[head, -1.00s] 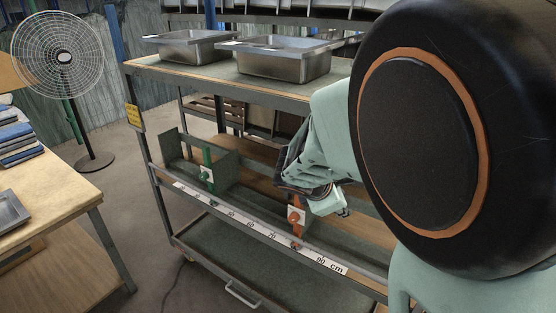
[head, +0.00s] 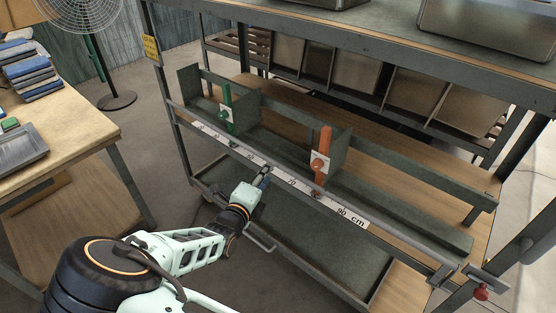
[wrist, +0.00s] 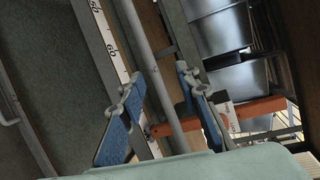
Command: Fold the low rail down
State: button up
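The low rail (head: 397,231) is a thin grey tube along the front of the lower shelf, just above the ruler strip (head: 290,180). It looks raised along its length. My gripper (head: 266,174) is at the front of the shelf, near the middle of the ruler. In the wrist view, my two blue-padded fingers (wrist: 163,115) are spread apart, and the grey rail (wrist: 155,70) runs between them. I see a gap on both sides, so they are not closed on it. A red knob (head: 481,292) sits at the rail's right end.
A green divider (head: 227,108) and an orange divider (head: 321,155) stand on the lower shelf behind the rail. Steel basins (head: 490,25) sit on the top shelf. A wooden table (head: 75,130) is at left. The floor between is clear.

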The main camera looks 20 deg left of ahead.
aim_at(270, 159)
jog(key=w+f, duration=0.1)
jog(key=w, duration=0.2)
jog(key=w+a+f+n+b, duration=0.1)
jog(key=w, duration=0.2)
jog(key=w+f+n, duration=0.1)
jog(key=w, duration=0.3)
jog(key=shift+a+f+y, duration=0.3)
jog(key=shift+a+y, duration=0.1)
grip_shut()
